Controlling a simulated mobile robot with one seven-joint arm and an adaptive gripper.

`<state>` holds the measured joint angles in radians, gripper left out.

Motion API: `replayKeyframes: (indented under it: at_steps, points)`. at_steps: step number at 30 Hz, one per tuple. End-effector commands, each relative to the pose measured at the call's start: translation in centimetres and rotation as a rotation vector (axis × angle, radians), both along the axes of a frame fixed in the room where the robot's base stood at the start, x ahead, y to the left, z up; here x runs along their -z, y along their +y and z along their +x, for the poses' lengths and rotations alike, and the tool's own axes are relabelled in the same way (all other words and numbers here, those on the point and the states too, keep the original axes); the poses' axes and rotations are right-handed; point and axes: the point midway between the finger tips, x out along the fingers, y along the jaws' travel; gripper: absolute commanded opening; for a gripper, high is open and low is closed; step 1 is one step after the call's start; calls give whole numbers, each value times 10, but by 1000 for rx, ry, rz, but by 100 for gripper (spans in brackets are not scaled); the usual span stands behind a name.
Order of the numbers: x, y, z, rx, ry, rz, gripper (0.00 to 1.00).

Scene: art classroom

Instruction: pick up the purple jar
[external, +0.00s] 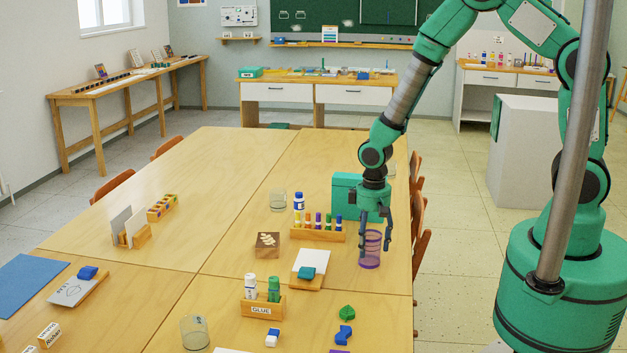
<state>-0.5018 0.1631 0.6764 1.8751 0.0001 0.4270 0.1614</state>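The purple jar (370,256) is a see-through cylinder standing upright near the right edge of the wooden table. My gripper (376,240) points down at its upper part. The fingers are spread, one at the jar's left side and one just to its right. A small gap seems to show between the right finger and the jar. Whether the left finger touches the jar is hard to tell.
A teal box (346,192) stands right behind the gripper. A wooden rack of colored bottles (318,234) and a white pad with a teal piece (311,264) lie to the left. Chairs line the right edge.

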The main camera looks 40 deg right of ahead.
Motion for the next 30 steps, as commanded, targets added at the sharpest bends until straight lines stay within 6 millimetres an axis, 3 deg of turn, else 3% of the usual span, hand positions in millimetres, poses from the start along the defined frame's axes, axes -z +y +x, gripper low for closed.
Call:
replayKeyframes:
  at_steps: [1, 4, 5, 17, 26, 30]
  points:
    - [0, 0, 0, 0, 0, 0, 45]
    - [0, 0, 0, 0, 0, 0, 25]
    - [0, 0, 0, 0, 0, 0, 23]
    - [-4, 0, 0, 0, -1, 0, 23]
    - [-37, 1, 1, 0, -3, 1, 23]
    - [-39, -11, -21, 0, 1, 0, 23]
